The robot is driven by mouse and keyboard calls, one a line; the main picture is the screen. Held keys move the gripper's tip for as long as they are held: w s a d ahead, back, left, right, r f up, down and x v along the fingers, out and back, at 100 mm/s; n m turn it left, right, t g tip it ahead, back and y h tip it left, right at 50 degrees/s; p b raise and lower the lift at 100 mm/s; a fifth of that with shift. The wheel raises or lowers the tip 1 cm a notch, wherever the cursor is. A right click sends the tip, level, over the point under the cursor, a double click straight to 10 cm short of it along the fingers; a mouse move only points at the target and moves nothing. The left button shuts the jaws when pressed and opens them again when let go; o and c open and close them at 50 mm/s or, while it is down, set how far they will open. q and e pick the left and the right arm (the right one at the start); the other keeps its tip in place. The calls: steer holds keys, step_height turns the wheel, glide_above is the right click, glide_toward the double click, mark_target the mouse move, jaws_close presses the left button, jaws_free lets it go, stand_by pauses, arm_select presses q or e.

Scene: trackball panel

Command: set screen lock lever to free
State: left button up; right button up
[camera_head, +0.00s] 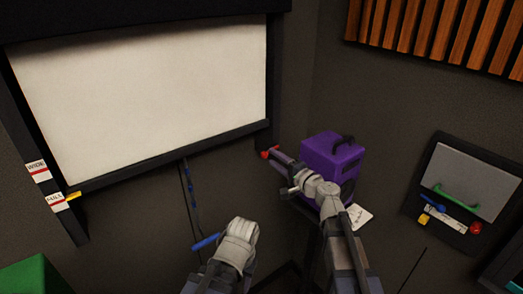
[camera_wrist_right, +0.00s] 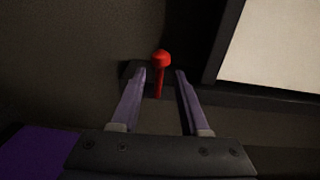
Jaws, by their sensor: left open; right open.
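The screen lock lever has a red ball knob (camera_head: 271,153) on a thin red stem, beside the screen's lower right corner. In the right wrist view the knob (camera_wrist_right: 161,58) stands upright just beyond my fingertips, with its stem between the two lines of the fingers. My right gripper (camera_head: 280,160) is open; its purple-grey fingers (camera_wrist_right: 161,75) are spread on either side of the stem, and no contact can be made out. My left gripper (camera_head: 240,228) is low in the middle of the head view, away from the lever; its fingers are mostly hidden.
The white screen (camera_head: 150,95) has a dark frame, with WIDE and FULL labels (camera_head: 47,185) at left. A blue-marked cord (camera_head: 188,185) hangs below it. A purple box (camera_head: 332,152) stands close by my right arm. A wall panel (camera_head: 470,185) is at right.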

steer(key=shift+w, duration=0.15)
steer(key=x, duration=0.7)
steer(key=shift+w+a, duration=0.15)
steer(key=shift+a, duration=0.1)
steer(key=shift+c, duration=0.2)
jaws_close()
stand_by(1.0)
